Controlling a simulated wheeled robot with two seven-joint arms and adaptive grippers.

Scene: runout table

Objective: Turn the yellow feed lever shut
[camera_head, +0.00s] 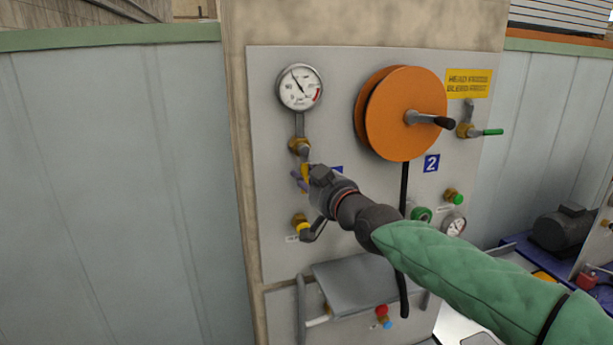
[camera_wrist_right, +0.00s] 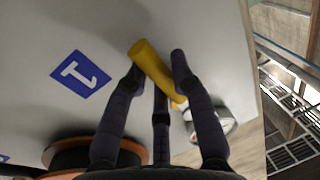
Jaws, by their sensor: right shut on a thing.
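The yellow feed lever (camera_head: 305,172) is on the grey panel, below the upper pressure gauge, mostly hidden behind my right gripper (camera_head: 308,180). In the right wrist view the yellow lever (camera_wrist_right: 151,62) slants between the dark fingers of my right gripper (camera_wrist_right: 158,68), which is shut on it. The lever's outer end sticks out past the fingertips, close to the panel face. My left gripper is not in view.
A pressure gauge (camera_head: 299,87) sits above the lever. An orange reel (camera_head: 405,113) with a black handle juts out to the right. A yellow-capped valve (camera_head: 300,222) is below. A grey shelf (camera_head: 355,282) projects lower down. Plain wall panels (camera_head: 110,180) lie left.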

